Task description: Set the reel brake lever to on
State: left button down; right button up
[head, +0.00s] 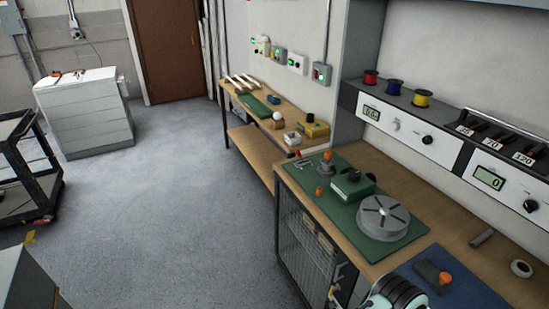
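The reel brake lever cannot be told for certain. A dark block with an orange knob (445,277) sits on a blue mat (480,295) at the lower right. A grey stand with an orange top (327,157) and a small orange piece (319,190) are on the green mat (345,222). A grey slotted disc (383,216) lies on the same mat, beside a dark green box (352,187). A white and black rounded part, likely of my arm, shows at the bottom edge. Neither gripper's fingers are in view.
Three coloured spools (422,98) stand on the shelf above the meter panels (405,125). A grey cylinder (481,237) and a white ring (521,268) lie on the bench. A second bench (262,148), a white cabinet (85,115) and a black cart (30,170) border the clear floor.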

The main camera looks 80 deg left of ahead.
aim_at(297, 153)
jog(key=u, duration=1.75)
jog(key=i+j+u, duration=0.2)
jog(key=j, duration=0.3)
jog(key=i+j+u, duration=0.25)
jog(key=i+j, duration=0.45)
jog(key=j, duration=0.25)
